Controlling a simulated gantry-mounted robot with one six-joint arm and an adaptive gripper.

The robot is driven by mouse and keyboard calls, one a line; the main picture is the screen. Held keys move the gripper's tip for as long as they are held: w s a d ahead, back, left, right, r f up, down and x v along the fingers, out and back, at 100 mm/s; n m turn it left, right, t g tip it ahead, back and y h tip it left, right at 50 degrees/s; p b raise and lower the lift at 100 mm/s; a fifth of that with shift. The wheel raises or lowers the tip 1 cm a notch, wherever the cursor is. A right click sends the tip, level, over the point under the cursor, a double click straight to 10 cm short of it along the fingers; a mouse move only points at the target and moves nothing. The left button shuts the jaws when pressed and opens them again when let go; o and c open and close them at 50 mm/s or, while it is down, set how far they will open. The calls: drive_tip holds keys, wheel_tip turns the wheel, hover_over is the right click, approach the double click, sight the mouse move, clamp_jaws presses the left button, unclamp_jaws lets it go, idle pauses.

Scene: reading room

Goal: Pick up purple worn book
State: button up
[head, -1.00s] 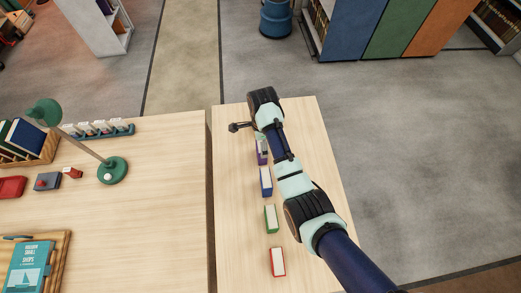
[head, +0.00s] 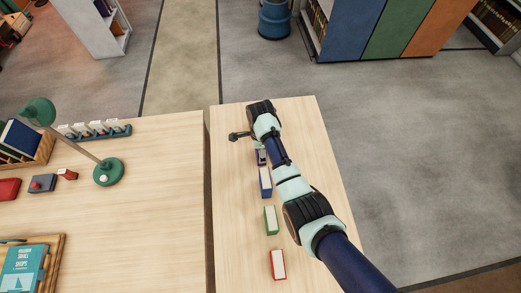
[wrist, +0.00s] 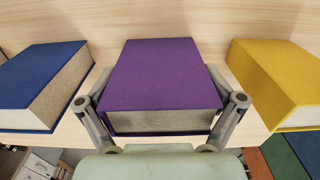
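The purple book (wrist: 160,72) fills the middle of the wrist view, its purple cover up and its pale page edge facing me. My gripper (wrist: 160,100) is open, with one finger on each side of the book. The fingertips lie close to its sides, and I cannot see any contact clearly. In the head view my gripper (head: 261,157) is low over the far part of the narrow table, and my arm mostly hides the purple book there.
In the wrist view a blue book (wrist: 42,85) lies left and a yellow book (wrist: 280,82) right, both close by. In the head view green (head: 270,220) and red (head: 277,264) books continue the row. A green lamp (head: 108,172) stands on the left table.

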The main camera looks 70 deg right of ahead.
drive_tip(key=shift+f, duration=0.1)
drive_tip(key=shift+c, duration=0.9)
drive_tip(key=shift+r, duration=0.25)
drive_tip(key=shift+c, duration=0.8)
wheel_tip(320, 180, up, 20)
drive_tip(key=p, duration=0.8)
drive_tip(key=shift+f+p, duration=0.15)
drive_tip(key=shift+p, duration=0.2)
drive_tip(key=c, duration=0.4)
